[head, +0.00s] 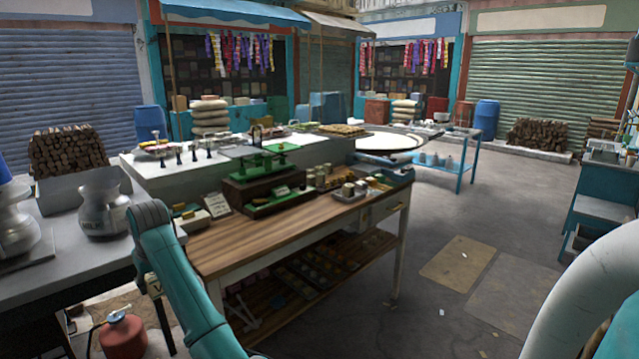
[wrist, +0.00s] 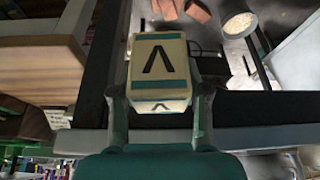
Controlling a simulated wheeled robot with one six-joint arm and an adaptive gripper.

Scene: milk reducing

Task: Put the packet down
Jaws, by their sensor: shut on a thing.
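The packet (wrist: 158,65) is a cream box with teal bands and a dark Λ-shaped mark. In the wrist view my gripper (wrist: 159,97) has one finger on each side of it and is shut on it. In the head view the packet (head: 153,285) shows small at the lower left, beside my teal arm and left of the wooden table (head: 250,242). The packet appears held in the air; whether anything touches its underside is hidden.
A green scale (head: 268,165), a card and small goods stand on the wooden table. Metal pots (head: 103,205) stand on a grey counter at the left. A red container (head: 123,335) is low at the lower left. The floor at the right (head: 480,270) is mostly clear.

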